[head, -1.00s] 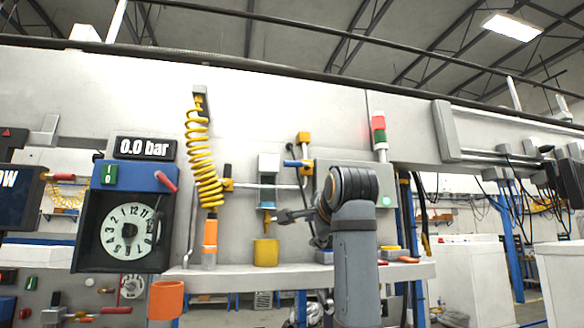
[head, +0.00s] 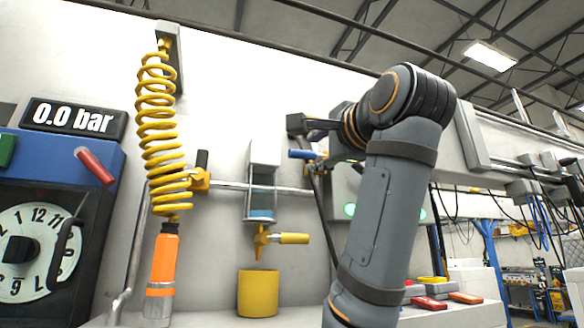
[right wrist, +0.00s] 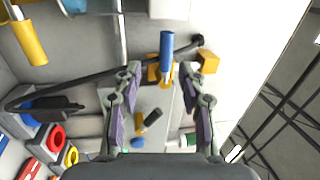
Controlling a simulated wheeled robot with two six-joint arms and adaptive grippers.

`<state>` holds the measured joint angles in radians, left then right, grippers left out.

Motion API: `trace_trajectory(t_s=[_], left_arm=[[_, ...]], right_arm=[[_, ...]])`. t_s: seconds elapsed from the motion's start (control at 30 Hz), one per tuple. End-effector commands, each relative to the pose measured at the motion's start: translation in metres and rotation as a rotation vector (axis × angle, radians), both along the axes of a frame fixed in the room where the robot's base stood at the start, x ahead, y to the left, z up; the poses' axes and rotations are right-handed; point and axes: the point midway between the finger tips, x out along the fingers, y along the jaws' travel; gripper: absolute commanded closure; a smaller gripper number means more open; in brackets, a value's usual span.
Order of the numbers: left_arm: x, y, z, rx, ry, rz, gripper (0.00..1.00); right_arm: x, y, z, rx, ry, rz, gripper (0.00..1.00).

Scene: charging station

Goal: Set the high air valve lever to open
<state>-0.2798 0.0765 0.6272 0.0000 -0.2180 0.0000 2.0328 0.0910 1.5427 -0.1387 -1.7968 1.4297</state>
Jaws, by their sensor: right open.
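A blue valve lever (head: 301,154) lies roughly level on the wall and points left; I take it to be the high air valve's. In the right wrist view the blue lever (right wrist: 167,46) stands out from a yellow valve body (right wrist: 154,74). My right gripper (head: 303,124) is just above the lever in the head view, partly hidden by my forearm. In the right wrist view its two fingers (right wrist: 161,74) are apart, with the valve body between the tips. I cannot tell whether they touch it. My left gripper is not in view.
A yellow coiled hose (head: 160,130) hangs at left above an orange handle (head: 163,258). A black lever (head: 202,160) and a yellow tap handle (head: 294,238) are nearby. A yellow cup (head: 258,293) stands on the shelf. A display (head: 73,117) reads 0.0 bar.

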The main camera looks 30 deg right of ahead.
Motion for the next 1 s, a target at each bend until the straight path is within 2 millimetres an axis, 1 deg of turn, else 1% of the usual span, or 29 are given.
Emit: trace_trajectory(t_s=[0.03, 0.13, 0.2, 0.3, 0.37, 0.43, 0.5, 0.6, 0.7, 0.77, 0.83, 0.93, 0.97, 1.0], left_arm=[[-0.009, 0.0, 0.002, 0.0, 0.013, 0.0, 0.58], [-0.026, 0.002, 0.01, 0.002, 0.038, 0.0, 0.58], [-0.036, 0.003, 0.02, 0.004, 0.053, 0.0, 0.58], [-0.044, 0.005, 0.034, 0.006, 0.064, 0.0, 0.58], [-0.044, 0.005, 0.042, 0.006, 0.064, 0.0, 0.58], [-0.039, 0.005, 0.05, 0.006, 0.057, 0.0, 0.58], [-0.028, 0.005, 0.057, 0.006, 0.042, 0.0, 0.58], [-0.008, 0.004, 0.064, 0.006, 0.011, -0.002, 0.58], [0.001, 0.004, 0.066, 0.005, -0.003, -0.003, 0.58], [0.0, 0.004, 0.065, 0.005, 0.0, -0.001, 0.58], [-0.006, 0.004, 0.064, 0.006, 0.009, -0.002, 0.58], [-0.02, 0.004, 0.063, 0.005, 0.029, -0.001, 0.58], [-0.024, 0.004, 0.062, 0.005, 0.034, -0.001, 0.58], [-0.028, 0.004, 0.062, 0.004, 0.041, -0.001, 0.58]], right_arm=[[0.002, -0.001, 0.002, 0.0, -0.001, 0.0, 0.59], [0.013, -0.003, 0.007, 0.0, 0.001, -0.001, 0.59], [0.027, -0.006, 0.011, 0.0, 0.003, -0.001, 0.59], [0.049, -0.012, 0.015, 0.001, 0.006, -0.001, 0.59], [0.061, -0.015, 0.018, 0.001, 0.006, -0.002, 0.59], [0.074, -0.017, 0.02, -0.001, 0.005, -0.002, 0.59], [0.084, -0.02, 0.021, 0.0, 0.003, 0.0, 0.59], [0.094, -0.022, 0.022, 0.0, 0.001, -0.001, 0.59], [0.099, -0.023, 0.02, 0.0, 0.001, -0.001, 0.59], [0.1, -0.023, 0.02, 0.0, 0.0, -0.001, 0.59], [0.1, -0.023, 0.019, 0.0, 0.0, -0.001, 0.59], [0.1, -0.023, 0.019, 0.0, 0.0, 0.0, 0.59], [0.1, -0.023, 0.019, 0.0, 0.0, -0.001, 0.6], [0.1, -0.023, 0.019, 0.0, 0.0, 0.0, 0.66]])
